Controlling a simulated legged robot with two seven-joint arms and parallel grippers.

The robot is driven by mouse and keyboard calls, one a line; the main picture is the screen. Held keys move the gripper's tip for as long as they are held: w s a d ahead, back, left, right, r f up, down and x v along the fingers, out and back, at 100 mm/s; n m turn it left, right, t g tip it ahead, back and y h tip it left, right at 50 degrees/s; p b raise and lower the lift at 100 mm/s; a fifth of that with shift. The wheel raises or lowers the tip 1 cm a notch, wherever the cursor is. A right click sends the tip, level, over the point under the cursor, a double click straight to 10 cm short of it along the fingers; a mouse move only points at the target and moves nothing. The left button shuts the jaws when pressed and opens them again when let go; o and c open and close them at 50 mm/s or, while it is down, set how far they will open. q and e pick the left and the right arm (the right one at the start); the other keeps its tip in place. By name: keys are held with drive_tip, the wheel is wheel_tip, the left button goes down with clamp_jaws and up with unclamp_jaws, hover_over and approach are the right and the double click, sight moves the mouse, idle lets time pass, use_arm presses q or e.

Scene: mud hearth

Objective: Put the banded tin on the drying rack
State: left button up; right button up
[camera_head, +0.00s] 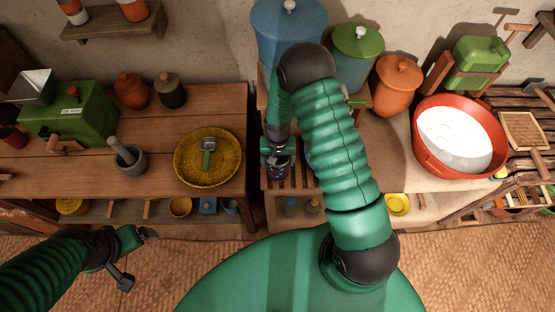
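My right arm reaches over the middle of the view, and its gripper (276,154) points down above a slatted wooden rack (302,181). A small dark purple-blue tin (278,173) shows right below the fingertips, at the slats. It may be the banded tin; its bands are too small to make out. The fingers are at the tin's top, but whether they grip it is unclear. My arm hides part of the rack. My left gripper (134,258) is at the lower left, its fingers apart and empty, over the floor in front of the bench.
The left bench holds a yellow woven tray (183,174) with a green-handled tool, a mortar (130,160) and a green box (75,115). Large blue (288,30) and green (357,52) canisters stand behind the rack. A red basin (427,160) stands to the right.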

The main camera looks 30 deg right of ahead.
drive_tip(key=shift+o, duration=0.7)
drive_tip(key=shift+d, duration=0.15)
